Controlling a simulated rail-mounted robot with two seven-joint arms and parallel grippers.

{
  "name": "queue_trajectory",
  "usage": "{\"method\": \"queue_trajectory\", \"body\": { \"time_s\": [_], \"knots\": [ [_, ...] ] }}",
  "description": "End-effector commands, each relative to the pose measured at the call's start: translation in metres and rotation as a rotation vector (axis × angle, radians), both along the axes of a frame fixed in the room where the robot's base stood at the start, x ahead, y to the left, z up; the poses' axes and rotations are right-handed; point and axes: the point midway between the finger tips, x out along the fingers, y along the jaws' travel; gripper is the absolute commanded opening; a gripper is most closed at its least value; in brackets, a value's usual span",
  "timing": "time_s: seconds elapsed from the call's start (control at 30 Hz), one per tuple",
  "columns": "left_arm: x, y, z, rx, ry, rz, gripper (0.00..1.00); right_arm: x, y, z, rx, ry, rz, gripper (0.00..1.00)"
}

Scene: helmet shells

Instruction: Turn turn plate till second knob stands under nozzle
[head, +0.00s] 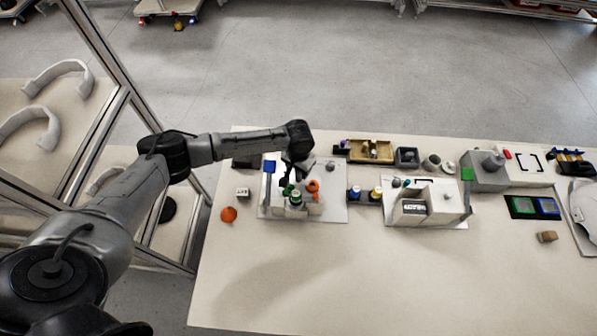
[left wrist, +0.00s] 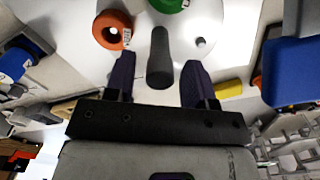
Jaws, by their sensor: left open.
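My left gripper (head: 289,178) is over the station on the left part of the table, among the knobs. In the left wrist view its two dark fingers (left wrist: 158,80) stand apart, with a dark grey rounded post (left wrist: 160,55) between them; I see no clear contact. I cannot tell whether this post is the nozzle or a handle. Around it lies a white round surface, likely the turn plate (left wrist: 137,50). An orange knob (left wrist: 110,32) with a label is at its left, a green one (left wrist: 168,4) at the top edge. In the head view the orange knob (head: 313,186) is beside the gripper.
A blue block (left wrist: 292,70) stands right of the fingers in the left wrist view. In the head view a white cube (head: 243,192) and an orange disc (head: 229,214) lie left of the station. A white machine (head: 425,204) stands to its right.

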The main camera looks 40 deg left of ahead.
Motion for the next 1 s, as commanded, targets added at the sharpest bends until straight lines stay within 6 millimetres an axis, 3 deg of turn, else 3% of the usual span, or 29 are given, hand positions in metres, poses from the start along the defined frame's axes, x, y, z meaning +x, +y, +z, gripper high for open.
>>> {"method": "queue_trajectory", "body": {
  "time_s": [0.2,0.6,1.0],
  "knots": [
    [0.000,0.000,-0.017,0.000,0.001,-0.001,0.50,0.000,0.000,-0.003,0.000,0.000,0.000,0.69],
    [0.000,0.000,-0.021,-0.001,0.000,-0.001,0.50,0.000,-0.003,-0.003,-0.009,0.000,0.006,0.69],
    [0.000,0.000,-0.020,0.000,0.000,-0.001,0.12,0.000,-0.003,-0.003,-0.009,-0.001,0.006,0.69]
  ]
}}
